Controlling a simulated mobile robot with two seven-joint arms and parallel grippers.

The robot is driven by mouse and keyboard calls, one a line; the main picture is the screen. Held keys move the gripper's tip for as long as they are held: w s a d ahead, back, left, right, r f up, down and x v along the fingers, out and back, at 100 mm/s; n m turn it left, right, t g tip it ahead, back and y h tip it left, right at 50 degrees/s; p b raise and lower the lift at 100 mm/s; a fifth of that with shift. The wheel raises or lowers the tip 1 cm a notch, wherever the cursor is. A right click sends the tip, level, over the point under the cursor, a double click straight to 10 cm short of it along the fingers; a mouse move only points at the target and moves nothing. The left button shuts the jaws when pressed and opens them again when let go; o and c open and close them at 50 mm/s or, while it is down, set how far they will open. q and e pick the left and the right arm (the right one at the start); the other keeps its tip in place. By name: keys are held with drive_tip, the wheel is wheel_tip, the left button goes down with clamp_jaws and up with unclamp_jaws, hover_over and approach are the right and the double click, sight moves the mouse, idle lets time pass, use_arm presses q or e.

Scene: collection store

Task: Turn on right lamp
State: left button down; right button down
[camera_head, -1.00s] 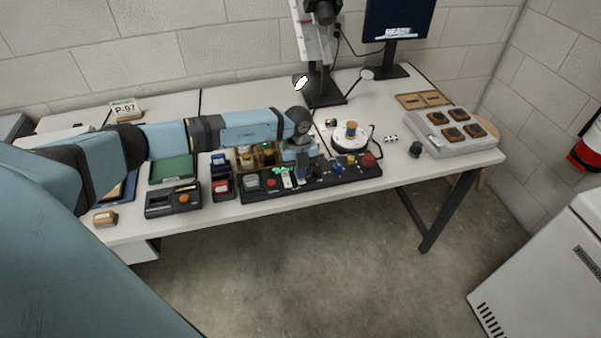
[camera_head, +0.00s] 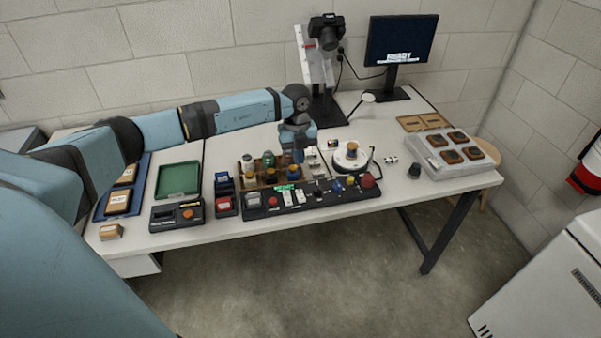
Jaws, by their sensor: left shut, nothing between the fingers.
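The right lamp appears to be the small round white head (camera_head: 368,97) on a thin stalk, right of the camera stand (camera_head: 327,105). I cannot tell whether it is lit. A black control panel (camera_head: 325,198) with several buttons, knobs and switches lies along the table's front edge. My left gripper (camera_head: 298,158) points down, shut and empty, behind the panel's middle, near the small jars. Its fingertips are small and hard to make out. My left forearm and wrist cover part of the area at the stand's left. My right gripper is not in view.
A wooden rack of jars (camera_head: 250,182) stands left of the gripper. A white turntable (camera_head: 349,157) is to its right. A monitor (camera_head: 400,42) stands at the back, and a grey tray (camera_head: 432,161) with brown blocks is at the right. A green tray (camera_head: 178,180) lies at the left.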

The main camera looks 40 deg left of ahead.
use_arm(q)
wheel_tip(320, 180, up, 2)
drive_tip(key=shift+w+r, duration=0.1)
drive_tip(key=shift+r, duration=0.1)
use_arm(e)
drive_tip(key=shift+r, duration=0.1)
use_arm(q)
drive_tip(key=shift+d, duration=0.1)
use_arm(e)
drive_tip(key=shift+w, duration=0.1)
